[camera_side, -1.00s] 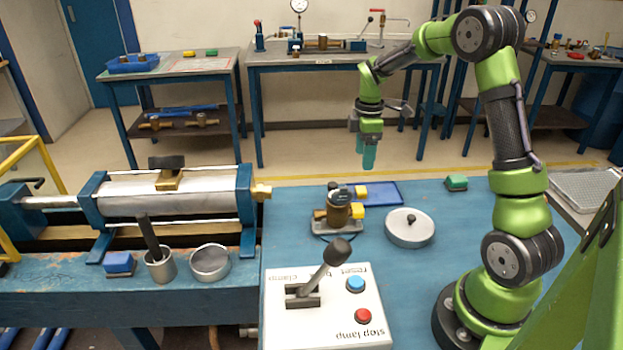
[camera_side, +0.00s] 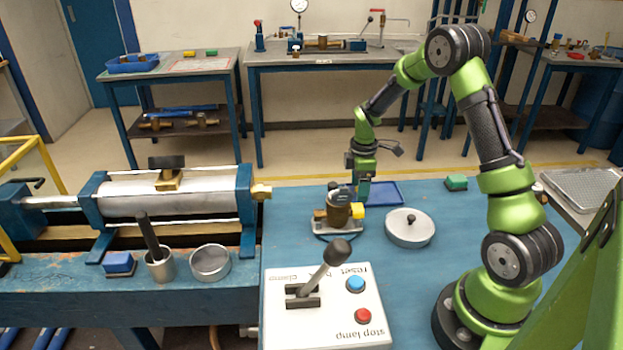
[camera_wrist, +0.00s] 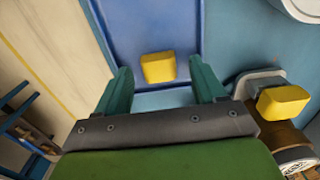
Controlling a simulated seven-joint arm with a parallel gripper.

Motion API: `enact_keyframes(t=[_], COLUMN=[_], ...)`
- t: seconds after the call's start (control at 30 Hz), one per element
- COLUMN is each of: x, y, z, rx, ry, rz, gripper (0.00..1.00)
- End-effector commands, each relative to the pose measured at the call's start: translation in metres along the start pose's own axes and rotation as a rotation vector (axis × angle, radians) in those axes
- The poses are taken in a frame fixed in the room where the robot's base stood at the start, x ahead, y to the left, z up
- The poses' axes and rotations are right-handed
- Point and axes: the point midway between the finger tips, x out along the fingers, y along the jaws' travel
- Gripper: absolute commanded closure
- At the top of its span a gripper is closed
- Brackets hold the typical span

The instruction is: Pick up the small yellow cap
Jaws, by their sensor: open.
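The small yellow cap (camera_wrist: 158,67) lies on the blue tray (camera_wrist: 150,22) in the wrist view. My gripper (camera_wrist: 160,66) is open, its two teal fingers to the left and right of the cap, with a gap on each side. In the side view my gripper (camera_side: 361,192) is low at the left end of the blue tray (camera_side: 388,193), behind the brass meter. The small yellow cap cannot be made out there, apparently hidden by my gripper.
The brass meter (camera_side: 339,210) with a yellow block (camera_side: 357,211) stands close in front of my gripper; the block also shows in the wrist view (camera_wrist: 283,102). The control box (camera_side: 328,308) is nearer the camera.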

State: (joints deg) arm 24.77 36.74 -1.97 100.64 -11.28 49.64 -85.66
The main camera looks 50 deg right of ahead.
Motion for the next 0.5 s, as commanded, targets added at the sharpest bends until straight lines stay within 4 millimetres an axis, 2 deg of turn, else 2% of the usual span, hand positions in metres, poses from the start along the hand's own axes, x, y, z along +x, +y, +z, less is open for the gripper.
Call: enact_keyframes(t=[0.07, 0.4, 0.43, 0.5], x=[-0.0002, -0.0005, -0.0005, -0.0005], y=[0.0, 0.0001, 0.0001, 0.0001], z=[0.0001, 0.0001, 0.0002, 0.0002], rx=[0.0, 0.0, 0.0, 0.0], ry=[0.0, 0.0, 0.0, 0.0], rz=[0.0, 0.0, 0.0, 0.0], gripper=[0.33, 0.85, 0.89, 0.89])
